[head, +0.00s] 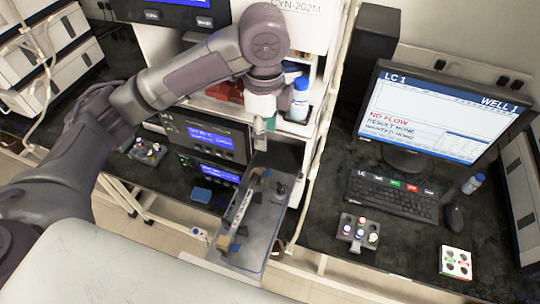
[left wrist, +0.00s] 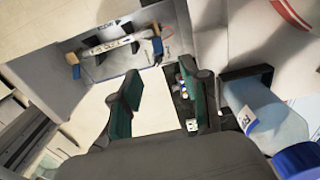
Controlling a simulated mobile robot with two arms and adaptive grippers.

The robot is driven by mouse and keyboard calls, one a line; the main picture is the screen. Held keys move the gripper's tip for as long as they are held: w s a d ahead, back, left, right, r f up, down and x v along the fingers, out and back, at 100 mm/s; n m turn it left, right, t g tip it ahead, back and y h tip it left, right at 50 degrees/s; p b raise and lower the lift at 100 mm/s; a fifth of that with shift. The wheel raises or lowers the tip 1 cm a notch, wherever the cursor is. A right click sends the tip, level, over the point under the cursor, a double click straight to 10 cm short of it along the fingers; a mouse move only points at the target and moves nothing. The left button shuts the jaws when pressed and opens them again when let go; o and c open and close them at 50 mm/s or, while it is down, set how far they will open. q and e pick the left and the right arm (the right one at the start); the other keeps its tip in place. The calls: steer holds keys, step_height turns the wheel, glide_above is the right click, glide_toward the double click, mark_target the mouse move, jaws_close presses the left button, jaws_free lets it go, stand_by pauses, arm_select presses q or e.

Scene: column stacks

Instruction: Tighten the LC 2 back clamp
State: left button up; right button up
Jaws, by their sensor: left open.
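A pulled-out tray (head: 263,228) extends from the instrument stack and holds a long pale column (head: 242,205). Tan and blue clamps sit near the column's ends: the far one (head: 263,174) and the near one (head: 234,246). The left wrist view also shows the labelled column (left wrist: 112,43) with one clamp at its left end (left wrist: 73,64) and one at its right end (left wrist: 157,46). I cannot tell from the frames whether either clamp is tight. My left gripper (head: 264,127) is open and empty, above the tray's far end, its green-padded fingers (left wrist: 163,103) apart from the clamps. My right gripper is out of view.
A blue-capped bottle (head: 300,101) stands close beside my left gripper, and it is large in the left wrist view (left wrist: 262,112). A monitor (head: 437,108), keyboard (head: 391,195) and vial rack (head: 358,232) stand on the right bench. Lit module displays (head: 215,140) are left of the tray.

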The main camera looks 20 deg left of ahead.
mark_target(266, 173)
arm_select(q)
steer(key=f+p, duration=0.1)
steer(key=f, duration=0.3)
steer(key=f+p, duration=0.1)
steer(key=f, duration=0.6)
steer(key=shift+s+f+p, duration=0.35)
steer(key=shift+f+p, duration=0.05)
steer(key=shift+f, duration=0.75)
jaws_close()
